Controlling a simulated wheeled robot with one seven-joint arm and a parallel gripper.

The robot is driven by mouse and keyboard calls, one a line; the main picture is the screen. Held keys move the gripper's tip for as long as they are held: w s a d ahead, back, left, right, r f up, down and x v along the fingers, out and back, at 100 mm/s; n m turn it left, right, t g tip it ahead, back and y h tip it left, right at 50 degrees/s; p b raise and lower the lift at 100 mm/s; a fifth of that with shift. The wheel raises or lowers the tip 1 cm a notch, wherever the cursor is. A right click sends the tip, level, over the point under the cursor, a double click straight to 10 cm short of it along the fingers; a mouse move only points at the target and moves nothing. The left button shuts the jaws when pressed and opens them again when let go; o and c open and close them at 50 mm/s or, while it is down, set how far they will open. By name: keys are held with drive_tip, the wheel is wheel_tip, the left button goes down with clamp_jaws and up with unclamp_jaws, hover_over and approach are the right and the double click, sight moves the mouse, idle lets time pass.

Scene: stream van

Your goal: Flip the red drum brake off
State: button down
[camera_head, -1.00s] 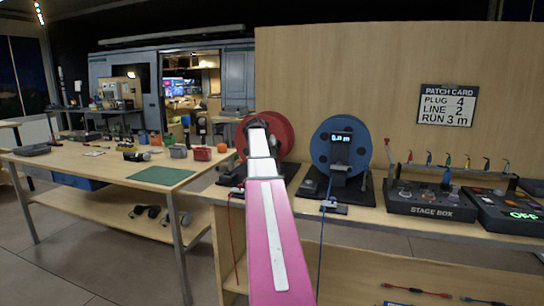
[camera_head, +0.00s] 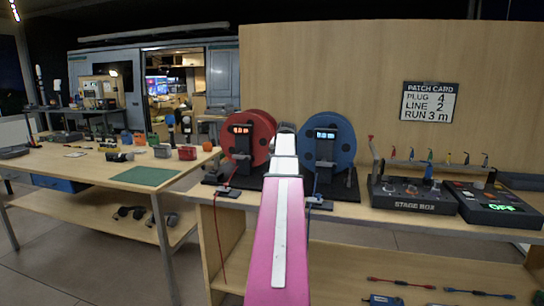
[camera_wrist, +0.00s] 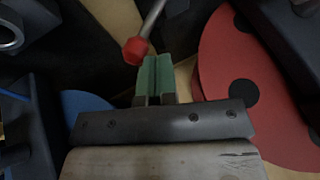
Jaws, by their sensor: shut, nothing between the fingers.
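The red drum (camera_head: 262,124) stands on the bench left of the blue drum (camera_head: 343,157), each behind a dark post with a lit display. My arm reaches in between them in the head view, where the fingers are hidden. In the wrist view, my gripper (camera_wrist: 156,62) has green fingers pressed together, with nothing held. A metal lever with a red knob (camera_wrist: 135,50) lies at the left fingertip; I cannot tell if they touch. The red drum face (camera_wrist: 212,62) is right of the fingers. Part of the blue drum (camera_wrist: 86,103) shows at left.
A stage box (camera_head: 411,197) and a dark unit with a green OFF display (camera_head: 500,208) stand on the bench at right. A table with a green mat (camera_head: 145,177) is at left. A wooden panel (camera_head: 300,60) stands behind the drums.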

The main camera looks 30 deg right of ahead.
drive_tip(key=shift+s+d+f, duration=0.45)
drive_tip(key=shift+s+f, duration=0.05)
drive_tip(key=shift+s, duration=0.05)
drive_tip(key=shift+s, duration=0.1)
